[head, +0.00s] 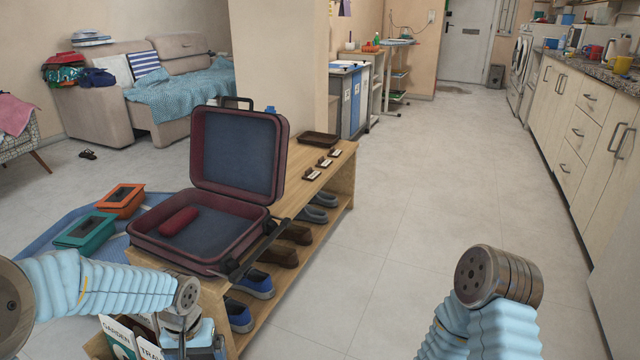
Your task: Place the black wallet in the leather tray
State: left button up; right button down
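A dark brown tray (319,139), which looks like the leather tray, lies at the far end of the wooden bench (343,172). Several small dark items with white labels (324,162) lie in a row on the bench just in front of it. They are too small for me to tell whether one is the black wallet. Both my arms show at the bottom of the head view, the left beside the suitcase and the right over the floor. Neither gripper's fingers are in view.
An open maroon suitcase (234,155) holding a red roll (179,221) fills the bench's near end. A long dark object (258,250) lies along its right side. Shoes (254,281) stand on the shelf below. Orange (121,201) and green (85,231) cases lie left. Floor right of the bench is clear.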

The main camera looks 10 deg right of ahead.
aim_at(318, 139)
jog(key=k+l+z, duration=0.1)
jog(key=z, duration=0.9)
jog(key=i+j, duration=0.15)
jog(key=i, duration=0.5)
jog(key=i+j, duration=0.15)
jog(key=i, duration=0.5)
jog(key=i+j, duration=0.1)
jog(key=i, duration=2.8)
jog(key=i+u, duration=0.1)
jog(key=i, duration=0.35)
jog(key=i+l+u, duration=0.15)
jog(key=i, duration=0.3)
jog(key=i+l+u, duration=0.1)
jog(key=i, duration=0.35)
jog(key=i+l+u, duration=0.15)
jog(key=i, duration=0.25)
